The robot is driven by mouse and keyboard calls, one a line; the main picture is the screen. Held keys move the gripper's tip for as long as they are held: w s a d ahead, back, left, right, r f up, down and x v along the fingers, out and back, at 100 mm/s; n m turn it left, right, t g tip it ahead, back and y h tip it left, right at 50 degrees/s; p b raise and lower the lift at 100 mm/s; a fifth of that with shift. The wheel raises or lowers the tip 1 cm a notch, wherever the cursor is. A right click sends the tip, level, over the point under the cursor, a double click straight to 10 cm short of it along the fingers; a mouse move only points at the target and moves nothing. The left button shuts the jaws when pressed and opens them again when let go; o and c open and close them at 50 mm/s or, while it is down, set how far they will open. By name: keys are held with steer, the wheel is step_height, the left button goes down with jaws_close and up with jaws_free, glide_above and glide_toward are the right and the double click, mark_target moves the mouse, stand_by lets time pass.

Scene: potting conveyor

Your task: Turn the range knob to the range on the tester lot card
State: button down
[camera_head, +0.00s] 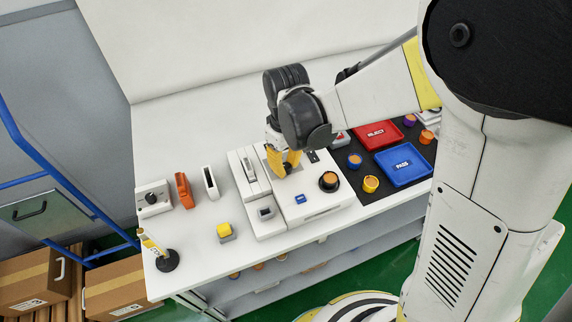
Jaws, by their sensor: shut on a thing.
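The white tester (322,206) stands on the bench in the middle of the head view. My gripper (284,168), with yellow fingers, points down at its top panel. The fingers are shut on a small dark part there, which looks like the range knob; they hide most of it, so its pointer and setting cannot be read. A black round socket (329,181) with an orange-brown top is to the right of the fingers. A small dark label (313,156) lies behind it. I cannot tell which item is the lot card, and no range is legible.
A red tray (376,134) and a blue tray (402,165) lie on a dark mat at right, with several coloured pots. A grey box with a black knob (152,197), an orange holder (184,190) and a yellow-topped button (225,230) are at left. Bare bench lies behind.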

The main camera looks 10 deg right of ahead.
mark_target(286, 166)
steer(key=c, duration=1.2)
jaws_free()
steer(key=shift+o, duration=0.2)
steer(key=shift+r, duration=0.1)
step_height(286, 166, up, 12)
